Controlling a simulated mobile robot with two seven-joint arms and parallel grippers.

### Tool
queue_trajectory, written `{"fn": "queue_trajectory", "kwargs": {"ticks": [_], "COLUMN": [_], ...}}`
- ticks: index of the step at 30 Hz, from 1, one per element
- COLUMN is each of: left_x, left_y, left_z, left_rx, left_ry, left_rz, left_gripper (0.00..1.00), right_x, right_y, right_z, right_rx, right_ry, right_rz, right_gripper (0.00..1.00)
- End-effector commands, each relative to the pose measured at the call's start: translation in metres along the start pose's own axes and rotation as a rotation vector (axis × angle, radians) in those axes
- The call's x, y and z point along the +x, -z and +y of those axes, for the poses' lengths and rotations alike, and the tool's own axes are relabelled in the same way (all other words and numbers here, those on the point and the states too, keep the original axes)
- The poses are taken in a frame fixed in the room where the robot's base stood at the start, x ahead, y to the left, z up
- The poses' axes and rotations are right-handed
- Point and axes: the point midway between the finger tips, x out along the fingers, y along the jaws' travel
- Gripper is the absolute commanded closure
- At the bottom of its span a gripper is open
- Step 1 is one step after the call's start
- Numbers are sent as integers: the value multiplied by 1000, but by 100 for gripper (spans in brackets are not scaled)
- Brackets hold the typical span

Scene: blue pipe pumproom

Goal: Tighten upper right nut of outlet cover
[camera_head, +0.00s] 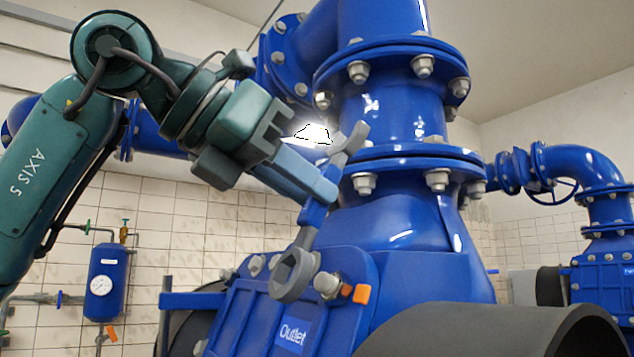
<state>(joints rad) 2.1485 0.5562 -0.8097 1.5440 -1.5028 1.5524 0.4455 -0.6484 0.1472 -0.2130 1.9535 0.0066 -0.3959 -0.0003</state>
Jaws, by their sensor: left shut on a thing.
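The blue outlet cover (240,315) with its "Outlet" label (296,332) is low in the middle of the head view. Its upper right nut (326,284) is grey, beside an orange tag (361,294). My left gripper (322,192) is shut on the blue handle of a wrench (312,213). The wrench is tilted, with its grey open jaw (351,142) up and its grey ring end (293,275) down. The ring end appears just left of the upper right nut; I cannot tell the gap in depth. My right gripper is not in view.
A large blue flanged pipe (400,110) with grey bolts rises behind the wrench. A dark grey cylinder (480,330) fills the lower right. A blue tank with a gauge (107,285) is on the left wall. Another blue pump (605,270) stands at right.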

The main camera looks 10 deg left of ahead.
Motion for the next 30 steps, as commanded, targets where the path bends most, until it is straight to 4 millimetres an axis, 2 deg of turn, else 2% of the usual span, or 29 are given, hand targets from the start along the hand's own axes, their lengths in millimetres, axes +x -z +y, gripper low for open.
{"fn": "queue_trajectory", "kwargs": {"ticks": [6, 12, 20, 30], "left_x": [-9, -16, -13, 7], "left_y": [12, 20, 21, 20], "left_z": [36, 55, 61, 60], "left_rx": [-479, -763, -841, -837], "left_ry": [9, 20, 23, 24], "left_rz": [10, -23, -39, -38], "left_gripper": [100, 100, 100, 100], "right_x": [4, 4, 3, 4], "right_y": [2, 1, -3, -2], "right_z": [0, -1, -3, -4], "right_rx": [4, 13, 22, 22], "right_ry": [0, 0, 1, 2], "right_rz": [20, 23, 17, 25], "right_gripper": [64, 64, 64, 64]}}
